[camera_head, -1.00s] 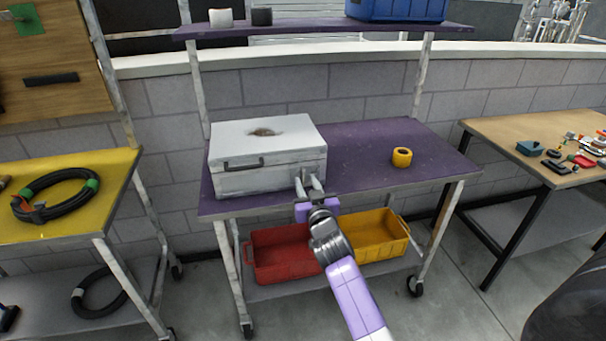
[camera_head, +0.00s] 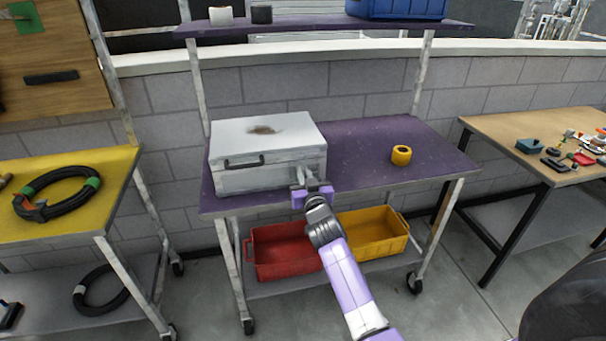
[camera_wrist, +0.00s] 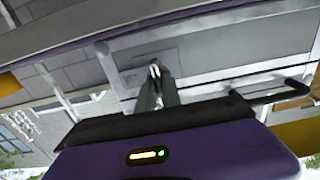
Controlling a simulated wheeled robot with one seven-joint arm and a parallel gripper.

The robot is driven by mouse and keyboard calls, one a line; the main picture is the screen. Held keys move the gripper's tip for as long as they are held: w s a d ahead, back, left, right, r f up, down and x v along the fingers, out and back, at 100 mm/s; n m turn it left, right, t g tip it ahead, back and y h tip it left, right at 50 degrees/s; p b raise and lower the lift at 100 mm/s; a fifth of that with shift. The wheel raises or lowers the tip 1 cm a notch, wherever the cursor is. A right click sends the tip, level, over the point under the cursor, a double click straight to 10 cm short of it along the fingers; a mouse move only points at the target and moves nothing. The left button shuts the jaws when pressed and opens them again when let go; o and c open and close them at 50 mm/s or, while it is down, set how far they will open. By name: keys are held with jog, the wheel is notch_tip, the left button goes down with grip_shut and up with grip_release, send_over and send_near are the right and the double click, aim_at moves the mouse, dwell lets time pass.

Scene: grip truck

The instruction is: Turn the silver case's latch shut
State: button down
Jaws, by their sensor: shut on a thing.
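The silver case (camera_head: 240,178) sits closed on the left of the purple table top, with a brown stain on its lid and a dark handle on its front. My gripper (camera_head: 300,181) is at the right end of the case's front face. In the wrist view my gripper (camera_wrist: 156,84) has its fingertips close together on a small light latch (camera_wrist: 154,68) that stands out from a plate on the case front (camera_wrist: 210,55). The fingers hide most of the latch, so its exact angle cannot be told.
The purple table top (camera_head: 360,165) is clear right of the case except for a yellow roll (camera_head: 401,155). A red bin (camera_head: 283,252) and a yellow bin (camera_head: 372,235) stand on the shelf below. A yellow bench (camera_head: 80,205) is left, a wooden bench (camera_head: 510,140) right.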

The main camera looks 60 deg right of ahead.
jog(key=shift+n, duration=0.4)
jog(key=n, duration=0.2)
jog(key=n+p, duration=0.1)
jog(key=n, duration=0.1)
jog(key=shift+w+a+n, duration=0.15)
jog(key=shift+n, duration=0.25)
jog(key=n, duration=0.5)
jog(key=shift+f+p, duration=0.1)
jog(key=shift+p, duration=0.3)
jog(key=n, duration=0.3)
jog(key=shift+w+a+f+n+p, duration=0.1)
jog(key=shift+n+p, duration=0.2)
jog(key=shift+n, duration=0.1)
jog(key=shift+f+n, duration=0.15)
jog(key=shift+n, duration=1.85)
jog(key=c, duration=1.5)
grip_release()
